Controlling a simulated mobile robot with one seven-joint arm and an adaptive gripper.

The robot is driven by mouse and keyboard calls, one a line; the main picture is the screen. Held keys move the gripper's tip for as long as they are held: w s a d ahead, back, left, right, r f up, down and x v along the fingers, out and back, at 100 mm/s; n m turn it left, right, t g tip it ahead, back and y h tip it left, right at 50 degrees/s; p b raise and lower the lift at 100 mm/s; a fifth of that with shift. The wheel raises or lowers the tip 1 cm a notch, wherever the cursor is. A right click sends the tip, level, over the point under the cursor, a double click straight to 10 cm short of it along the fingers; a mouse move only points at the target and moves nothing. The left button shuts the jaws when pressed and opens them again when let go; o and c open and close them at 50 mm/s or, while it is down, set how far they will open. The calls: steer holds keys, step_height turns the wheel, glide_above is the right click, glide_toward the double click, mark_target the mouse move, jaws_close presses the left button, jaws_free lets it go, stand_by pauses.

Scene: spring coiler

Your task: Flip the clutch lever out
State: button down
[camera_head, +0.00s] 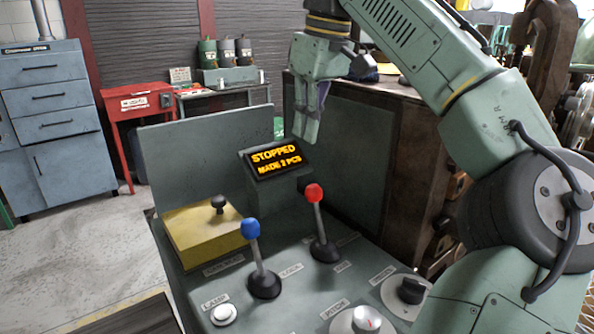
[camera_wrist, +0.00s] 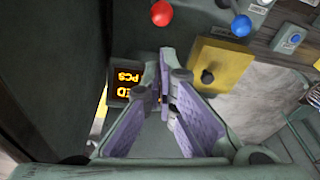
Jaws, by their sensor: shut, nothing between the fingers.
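Two levers stand on the grey control panel (camera_head: 290,288): a red-knobbed lever (camera_head: 318,222) at the right and a blue-knobbed lever (camera_head: 257,257) nearer the front left. Both lean slightly to the left. The small labels are too blurred to tell which is the clutch lever. My gripper (camera_head: 303,132) is shut and empty, pointing down above the display box, behind both levers and apart from them. In the wrist view my gripper (camera_wrist: 167,58) shows its closed tips, with the red knob (camera_wrist: 161,13) and the blue knob (camera_wrist: 241,26) beyond them.
The display (camera_head: 276,160) reads "STOPPED, MADE 2 PCS". A yellow box (camera_head: 202,234) with a dark knob is at the panel's left. A white button (camera_head: 224,314) and dials (camera_head: 410,291) are at the front. Upright grey plates (camera_head: 345,165) stand behind.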

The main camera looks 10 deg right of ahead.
glide_above(319, 212)
steer(key=w+a, duration=0.3)
steer(key=w, duration=0.2)
step_height(319, 212, down, 10)
steer(key=shift+d, duration=0.25)
steer(key=shift+t+b, duration=0.3)
steer(key=shift+b, duration=0.2)
